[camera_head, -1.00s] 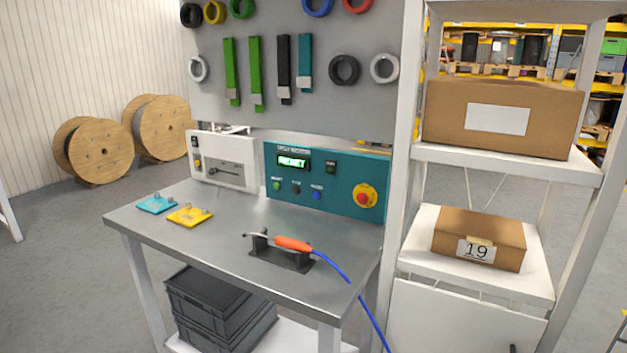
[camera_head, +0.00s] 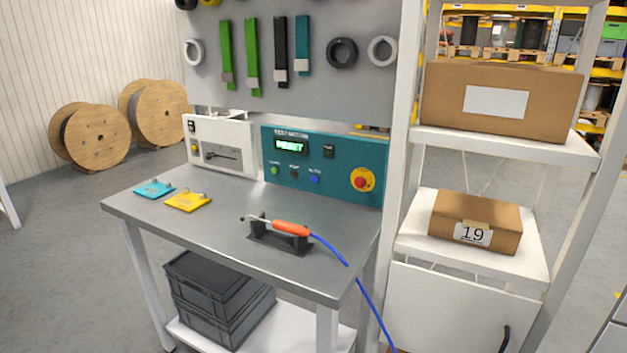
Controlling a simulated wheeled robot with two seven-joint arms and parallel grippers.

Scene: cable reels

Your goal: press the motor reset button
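A teal control panel (camera_head: 340,185) stands at the back of the metal workbench (camera_head: 225,240). Its small display (camera_head: 290,146) glows green and seems to read "RESET". Below it sit a green button (camera_head: 275,170), a dark button (camera_head: 294,174) and a blue button (camera_head: 315,179), with labels too small to read surely. A black switch (camera_head: 329,151) is right of the display. A red knob on a yellow disc (camera_head: 362,180) is at the panel's right. Neither of my grippers shows in the head view.
An orange-handled tool with a blue cable (camera_head: 291,228) rests on a black stand on the bench. Teal (camera_head: 154,189) and yellow (camera_head: 188,202) plates lie at the left, near a white box (camera_head: 221,147). A shelf rack (camera_head: 470,245) with cardboard boxes stands right of the bench.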

